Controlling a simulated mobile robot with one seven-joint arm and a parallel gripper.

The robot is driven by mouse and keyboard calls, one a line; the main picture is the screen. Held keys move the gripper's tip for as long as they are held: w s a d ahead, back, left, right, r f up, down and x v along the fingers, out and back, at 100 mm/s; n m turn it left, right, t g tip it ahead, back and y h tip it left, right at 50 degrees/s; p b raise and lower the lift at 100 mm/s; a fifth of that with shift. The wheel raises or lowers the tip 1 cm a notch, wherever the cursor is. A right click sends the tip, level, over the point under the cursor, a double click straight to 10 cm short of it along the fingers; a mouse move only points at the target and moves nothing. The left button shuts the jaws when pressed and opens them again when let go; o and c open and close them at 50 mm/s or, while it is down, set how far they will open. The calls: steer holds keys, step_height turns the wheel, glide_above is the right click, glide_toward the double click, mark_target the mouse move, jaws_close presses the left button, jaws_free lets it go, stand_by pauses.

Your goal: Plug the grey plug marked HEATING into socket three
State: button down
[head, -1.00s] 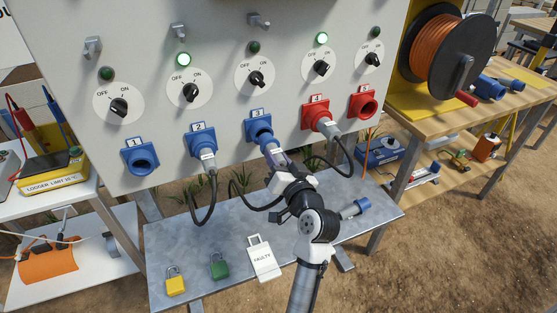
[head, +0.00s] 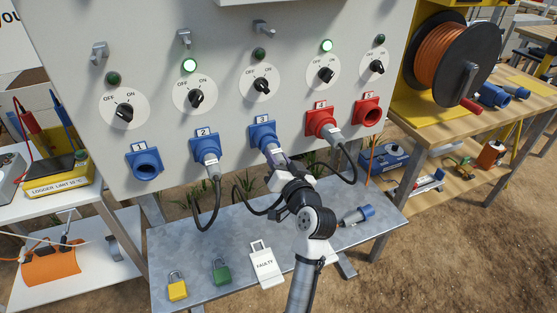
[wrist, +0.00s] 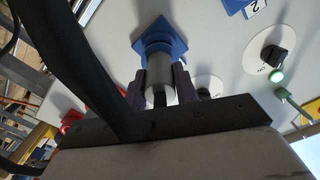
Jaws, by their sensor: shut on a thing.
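My gripper (head: 279,163) is shut on a grey plug (head: 270,149), just in front of the blue socket three (head: 261,132). In the wrist view the fingers (wrist: 160,88) hold the sides of the grey plug body (wrist: 160,70). The plug's front end is at the mouth of the blue socket (wrist: 158,36) and in line with it. How deep its pins sit is hidden. No marking on the plug is readable. The lamp above socket three (head: 259,54) is dark. A dark cable (head: 252,202) loops below, left of my gripper.
Socket two (head: 205,144) and red socket four (head: 321,121) hold plugs with hanging cables; their lamps are lit green. Socket one (head: 144,163) and red socket five (head: 368,110) are empty.

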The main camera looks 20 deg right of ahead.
steer(key=shift+w, duration=0.1)
steer(key=shift+w, duration=0.75)
steer(key=c, duration=1)
jaws_free()
steer(key=shift+o, duration=0.4)
steer(key=o, duration=0.4)
steer(key=shift+s+d+b, duration=0.1)
steer(key=shift+s+b, duration=0.4)
steer(key=shift+s, duration=3)
